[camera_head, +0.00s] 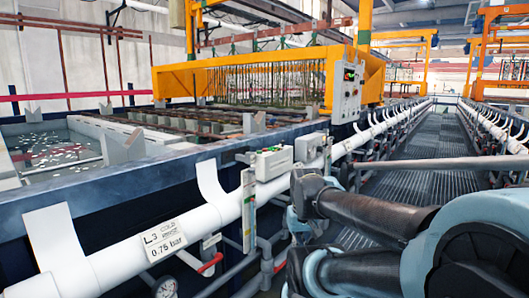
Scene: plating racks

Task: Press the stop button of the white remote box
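A small white box (271,163) sits on the dark blue tank edge near the middle of the view, just above the white pipe. A white control panel (347,92) with small red and green spots is on the orange gantry. My arm's dark links and light blue joints fill the lower right. Its elbow is just right of and below the white box. My gripper does not show.
A white pipe (180,232) with upright white brackets runs along the tank edge. Valves with red handles (210,263) hang below it. A grated walkway (440,140) recedes at right. The orange gantry (250,75) spans the tanks behind.

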